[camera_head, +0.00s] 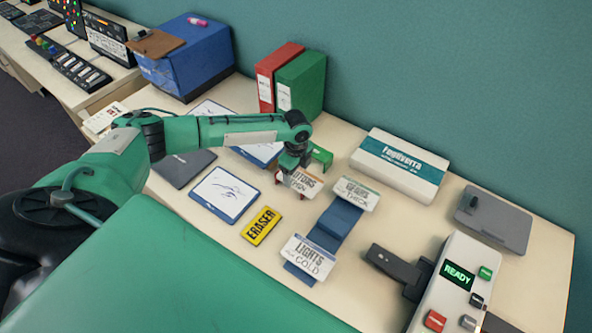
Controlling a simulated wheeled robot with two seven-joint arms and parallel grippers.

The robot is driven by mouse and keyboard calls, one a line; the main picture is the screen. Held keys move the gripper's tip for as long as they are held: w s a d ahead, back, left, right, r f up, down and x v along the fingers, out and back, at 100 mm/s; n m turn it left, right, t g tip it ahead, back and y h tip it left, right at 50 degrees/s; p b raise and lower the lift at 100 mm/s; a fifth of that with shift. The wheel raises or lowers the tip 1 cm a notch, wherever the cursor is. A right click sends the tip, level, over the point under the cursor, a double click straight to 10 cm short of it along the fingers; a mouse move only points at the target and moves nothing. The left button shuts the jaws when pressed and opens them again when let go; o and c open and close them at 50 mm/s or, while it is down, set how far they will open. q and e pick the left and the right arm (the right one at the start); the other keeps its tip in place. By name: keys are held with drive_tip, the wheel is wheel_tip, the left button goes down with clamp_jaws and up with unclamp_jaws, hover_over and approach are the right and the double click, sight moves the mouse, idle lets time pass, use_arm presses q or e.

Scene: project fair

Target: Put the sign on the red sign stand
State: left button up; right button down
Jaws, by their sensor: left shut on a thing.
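My left gripper (291,170) reaches in from the left and is shut on a white sign (301,184) with lettering ending in "OTORS". The gripper hides part of the sign's top left. Small red parts (277,178) show at the sign's left edge and under its lower right, likely the red sign stand, mostly hidden behind the sign. I cannot tell whether the sign rests on it. A green stand (322,156) is just behind, to the right. My right gripper is out of view.
A "GEARS" sign (357,193) and a "LIGHTS" sign (308,257) stand by blue supports (336,222), right and in front. A white box (399,163), red binder (265,83) and green binder (303,82) are behind.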

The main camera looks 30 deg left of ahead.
sight(296, 176)
use_arm(q)
drive_tip(key=shift+f, duration=0.2)
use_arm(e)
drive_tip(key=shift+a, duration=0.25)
use_arm(q)
drive_tip(key=o, duration=1.1)
drive_tip(key=shift+c, duration=0.2)
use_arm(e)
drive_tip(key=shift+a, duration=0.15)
use_arm(q)
wheel_tip(296, 176, up, 12)
drive_tip(key=b, duration=0.3)
drive_tip(key=shift+r, duration=0.15)
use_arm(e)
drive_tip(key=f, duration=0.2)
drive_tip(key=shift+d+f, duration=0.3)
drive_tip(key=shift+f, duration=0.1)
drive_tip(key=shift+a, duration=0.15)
